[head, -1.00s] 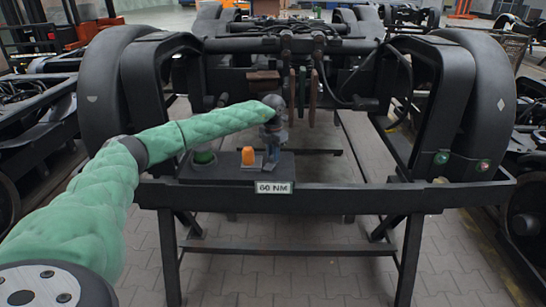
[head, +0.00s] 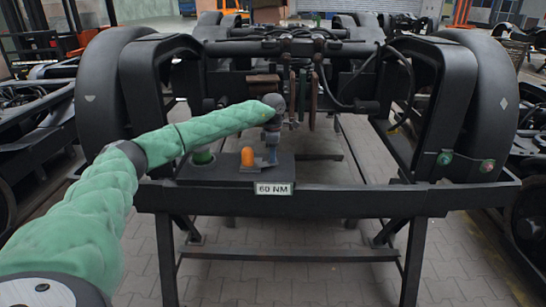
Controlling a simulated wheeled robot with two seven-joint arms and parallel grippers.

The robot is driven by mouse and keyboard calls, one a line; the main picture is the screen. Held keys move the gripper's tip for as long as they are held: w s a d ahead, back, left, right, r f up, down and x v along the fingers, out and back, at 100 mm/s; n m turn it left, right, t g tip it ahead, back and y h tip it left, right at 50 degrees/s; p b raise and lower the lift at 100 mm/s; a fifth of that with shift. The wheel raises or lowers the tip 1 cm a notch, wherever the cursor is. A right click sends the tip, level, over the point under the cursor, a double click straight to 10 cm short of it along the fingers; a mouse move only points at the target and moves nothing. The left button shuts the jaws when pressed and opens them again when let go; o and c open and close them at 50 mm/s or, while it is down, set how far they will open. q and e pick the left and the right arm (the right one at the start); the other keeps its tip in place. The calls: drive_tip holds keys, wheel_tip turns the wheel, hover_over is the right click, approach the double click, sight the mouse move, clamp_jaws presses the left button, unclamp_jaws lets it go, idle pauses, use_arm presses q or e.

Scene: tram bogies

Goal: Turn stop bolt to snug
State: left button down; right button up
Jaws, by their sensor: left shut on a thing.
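My left arm, in a green sleeve, reaches in from the left. Its dark gripper (head: 271,147) points down over the black plate on the front beam of the bogie frame. It is shut on a small blue-grey upright piece (head: 272,157), and the fingers hide much of it. I cannot tell whether this piece is the stop bolt or a tool on it. An orange knob-like piece (head: 247,157) stands just left of the gripper, and a green round piece (head: 202,156) stands further left. A "60 NM" label (head: 273,188) is on the beam's front. My right gripper is not in view.
The black front beam (head: 400,202) spans the view on legs. Big dark wheels (head: 490,100) flank the frame at both sides. Hanging bars and cables (head: 385,75) are behind the gripper. The beam's right half is mostly clear.

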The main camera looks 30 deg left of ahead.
use_arm(q)
drive_tip(key=shift+a+m, duration=0.1)
drive_tip(key=shift+m, duration=0.3)
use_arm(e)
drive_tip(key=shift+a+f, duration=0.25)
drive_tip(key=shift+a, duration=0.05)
use_arm(q)
drive_tip(key=shift+r, duration=0.1)
drive_tip(key=c, duration=1.3)
unclamp_jaws()
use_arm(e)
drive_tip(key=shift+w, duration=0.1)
use_arm(q)
drive_tip(key=shift+o, duration=0.2)
